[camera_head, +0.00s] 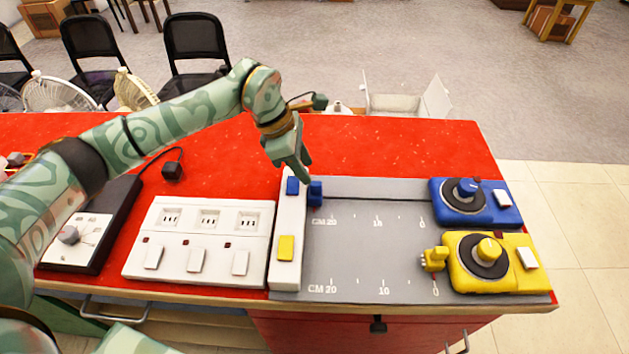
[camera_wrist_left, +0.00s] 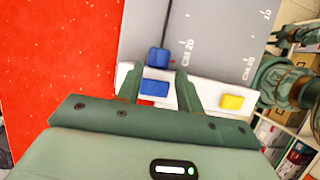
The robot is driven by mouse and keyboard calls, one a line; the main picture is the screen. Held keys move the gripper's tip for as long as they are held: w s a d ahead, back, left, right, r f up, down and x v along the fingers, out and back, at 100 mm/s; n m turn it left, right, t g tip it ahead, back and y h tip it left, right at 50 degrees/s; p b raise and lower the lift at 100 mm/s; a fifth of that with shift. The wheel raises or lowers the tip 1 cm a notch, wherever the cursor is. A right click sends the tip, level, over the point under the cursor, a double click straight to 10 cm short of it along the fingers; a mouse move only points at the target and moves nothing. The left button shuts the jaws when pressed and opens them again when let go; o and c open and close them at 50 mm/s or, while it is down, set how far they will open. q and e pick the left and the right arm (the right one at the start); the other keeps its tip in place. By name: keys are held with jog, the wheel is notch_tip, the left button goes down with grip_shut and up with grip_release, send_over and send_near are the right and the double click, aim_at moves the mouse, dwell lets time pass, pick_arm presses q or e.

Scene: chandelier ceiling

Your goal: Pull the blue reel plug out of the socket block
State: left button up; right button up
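The blue plug (camera_head: 315,193) sits at the right edge of the long white socket block (camera_head: 288,216), near its blue square; a dark cord runs from it toward the blue reel (camera_head: 464,203). In the left wrist view the blue plug (camera_wrist_left: 158,57) appears to touch the block's edge. My left gripper (camera_head: 304,175) hangs over the block's far end, pointing down. In the wrist view its fingers (camera_wrist_left: 157,68) are apart, with the blue square (camera_wrist_left: 155,88) between them and the plug just past the tips. Nothing is held. My right gripper is not identifiable.
A yellow reel (camera_head: 495,262) with a yellow plug (camera_head: 434,259) lies front right on the grey board (camera_head: 365,255). Left of the block are a white three-socket strip (camera_head: 200,215) and a dark-edged device (camera_head: 85,235). The red tabletop (camera_head: 400,145) behind is clear.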

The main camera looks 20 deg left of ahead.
aim_at(314, 183)
pick_arm(q)
jog(key=b+x, duration=0.1)
jog(key=x, duration=0.3)
jog(key=shift+d+f, duration=0.15)
jog(key=shift+f, duration=0.2)
jog(key=shift+d+f, duration=0.15)
jog(key=shift+f, duration=0.2)
grip_shut()
jog(key=shift+w+d, duration=0.2)
jog(key=shift+d, duration=0.5)
jog(key=shift+w+d, duration=0.25)
jog(key=shift+d, duration=0.4)
jog(key=shift+w+d, duration=0.2)
jog(key=shift+d, duration=0.5)
jog(key=shift+a, duration=0.1)
grip_release()
jog(key=shift+r, duration=0.1)
jog(key=p+v, duration=0.3)
jog(key=v, duration=1.3)
jog(key=shift+a, duration=0.15)
